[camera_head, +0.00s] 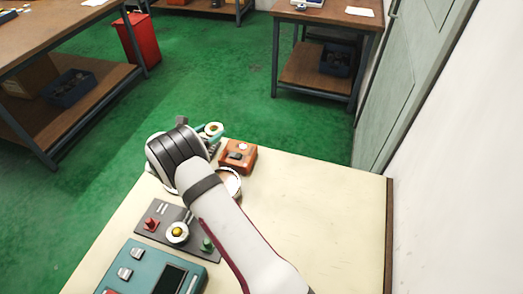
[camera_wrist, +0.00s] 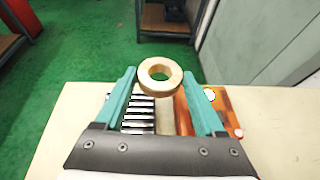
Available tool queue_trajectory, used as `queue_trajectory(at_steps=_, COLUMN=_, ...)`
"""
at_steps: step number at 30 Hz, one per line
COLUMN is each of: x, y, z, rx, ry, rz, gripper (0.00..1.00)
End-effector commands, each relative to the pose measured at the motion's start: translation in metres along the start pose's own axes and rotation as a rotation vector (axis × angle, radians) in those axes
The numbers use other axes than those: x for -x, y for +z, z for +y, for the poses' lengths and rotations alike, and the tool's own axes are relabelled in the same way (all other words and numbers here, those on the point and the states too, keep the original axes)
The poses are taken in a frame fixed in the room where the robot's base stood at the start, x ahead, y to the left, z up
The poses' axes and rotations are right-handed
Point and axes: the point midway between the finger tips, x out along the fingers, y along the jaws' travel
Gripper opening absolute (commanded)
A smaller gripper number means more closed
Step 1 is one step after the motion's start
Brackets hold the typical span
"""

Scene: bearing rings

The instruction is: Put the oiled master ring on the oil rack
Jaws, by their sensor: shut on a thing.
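My gripper (camera_wrist: 160,78) is shut on a pale, brass-toned ring (camera_wrist: 147,78), held between the tips of its teal fingers with its hole showing. In the head view my gripper (camera_head: 212,133) is at the table's far left edge, and the ring (camera_head: 215,126) shows at its tip. The ring is above the tabletop. A dark block with light stripes, like a slotted rack (camera_wrist: 138,117), lies below and between the fingers in the wrist view. I cannot tell if it is the oil rack. My arm hides part of the area.
An orange box (camera_head: 238,157) stands right of the gripper. A round pale dish (camera_head: 231,184) is partly behind my arm. A dark panel (camera_head: 158,212) with red, yellow and green parts and a teal device (camera_head: 150,268) lie nearer. The table's right side (camera_head: 330,210) is clear.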

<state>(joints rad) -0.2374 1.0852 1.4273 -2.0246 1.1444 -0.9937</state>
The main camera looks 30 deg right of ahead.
Motion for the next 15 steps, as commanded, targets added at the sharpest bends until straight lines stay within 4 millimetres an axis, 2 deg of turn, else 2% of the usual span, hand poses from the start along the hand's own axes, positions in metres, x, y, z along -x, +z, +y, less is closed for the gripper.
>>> queue_trajectory(at_steps=1, x=0.007, y=0.002, z=0.016, rx=0.017, ry=0.047, rz=-0.001, gripper=0.00)
queue_trajectory(at_steps=3, x=0.015, y=0.002, z=0.033, rx=0.039, ry=0.100, rz=-0.001, gripper=0.00)
queue_trajectory(at_steps=6, x=0.020, y=0.001, z=0.044, rx=0.056, ry=0.137, rz=0.000, gripper=0.00)
queue_trajectory(at_steps=11, x=0.015, y=-0.013, z=0.046, rx=0.059, ry=0.143, rz=0.002, gripper=0.00)
queue_trajectory(at_steps=15, x=0.006, y=-0.034, z=0.045, rx=0.059, ry=0.141, rz=0.002, gripper=0.00)
